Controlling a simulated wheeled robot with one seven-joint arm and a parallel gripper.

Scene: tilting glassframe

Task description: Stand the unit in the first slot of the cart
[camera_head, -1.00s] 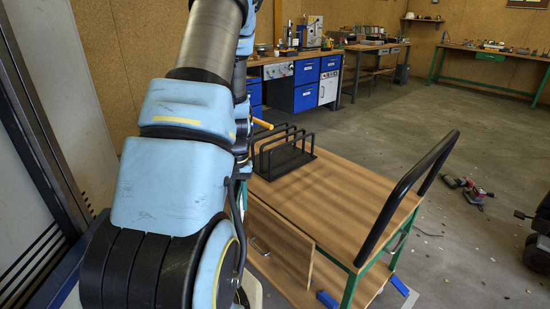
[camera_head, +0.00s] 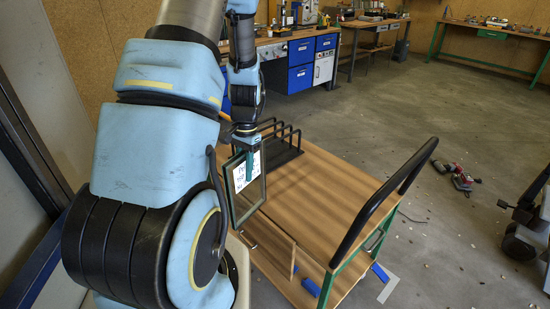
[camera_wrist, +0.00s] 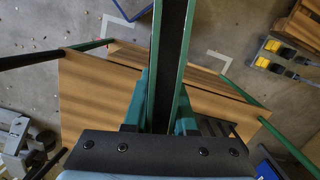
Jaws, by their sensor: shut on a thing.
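The unit is a glass pane in a dark green frame (camera_head: 265,188) with a white printed label. It hangs roughly upright below my gripper (camera_head: 247,146), which is shut on its top edge. In the wrist view the frame's edge (camera_wrist: 171,60) runs between the two teal fingers (camera_wrist: 166,110). The cart (camera_head: 325,190) has a wooden top, and a black rack (camera_head: 288,155) of upright hoops stands at its far left end. The unit is in front of the rack in the head view and partly covers it. Which hoop gap is the first slot, I cannot tell.
The cart's black push handle (camera_head: 398,195) rises at its right end. A lower wooden shelf (camera_head: 300,292) sits beneath the top. The top between rack and handle is bare. Workbenches with blue drawers (camera_head: 300,78) stand behind. Red tools (camera_head: 460,180) lie on the floor at right.

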